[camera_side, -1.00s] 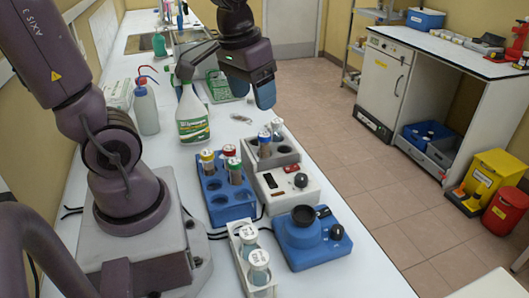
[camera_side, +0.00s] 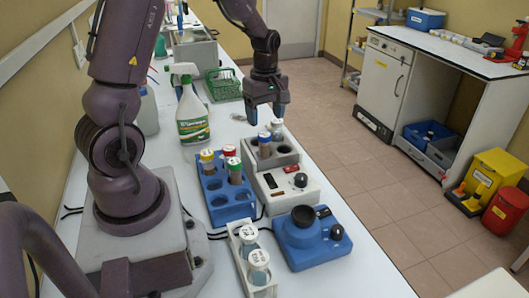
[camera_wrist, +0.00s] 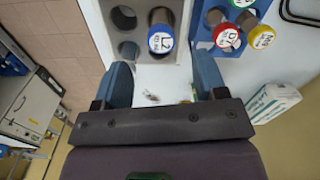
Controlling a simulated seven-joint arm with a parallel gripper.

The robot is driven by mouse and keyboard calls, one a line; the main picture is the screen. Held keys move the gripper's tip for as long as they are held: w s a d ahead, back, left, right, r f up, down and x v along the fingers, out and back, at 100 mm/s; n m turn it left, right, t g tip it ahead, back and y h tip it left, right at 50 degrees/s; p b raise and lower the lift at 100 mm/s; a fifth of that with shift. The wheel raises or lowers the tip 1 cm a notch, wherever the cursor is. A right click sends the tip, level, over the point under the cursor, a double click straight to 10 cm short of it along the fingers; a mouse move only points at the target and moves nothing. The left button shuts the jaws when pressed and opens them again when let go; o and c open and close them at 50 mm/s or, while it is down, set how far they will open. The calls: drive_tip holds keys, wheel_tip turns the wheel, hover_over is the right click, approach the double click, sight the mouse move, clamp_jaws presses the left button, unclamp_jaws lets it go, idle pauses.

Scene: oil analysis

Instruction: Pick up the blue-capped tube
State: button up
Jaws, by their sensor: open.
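The blue-capped tube (camera_side: 264,143) stands upright in the grey block of the white device. In the wrist view, its blue-ringed cap (camera_wrist: 161,40) has a white top marked L2. My gripper (camera_side: 266,106) is open and empty, with its blue fingers above and slightly behind the tube in the side view. In the wrist view, my gripper (camera_wrist: 163,78) has its fingers spread below the cap in the picture. The cap lies roughly in line with the gap and does not appear between the fingertips. The tube's lower part is hidden in the block.
A pale-topped tube (camera_side: 277,129) stands close behind it. The blue rack (camera_side: 232,211) at the left holds yellow-, red- and green-capped tubes. A spray bottle (camera_side: 192,115) stands back left. A blue device (camera_side: 312,243) and white rack (camera_side: 244,268) are in front.

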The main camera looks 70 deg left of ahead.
sight(264, 134)
wheel_tip(264, 134, down, 9)
drive_tip(key=shift+a+f, duration=0.15)
idle(0.4)
drive_tip(key=shift+c, duration=0.2)
drive_tip(key=c, duration=1)
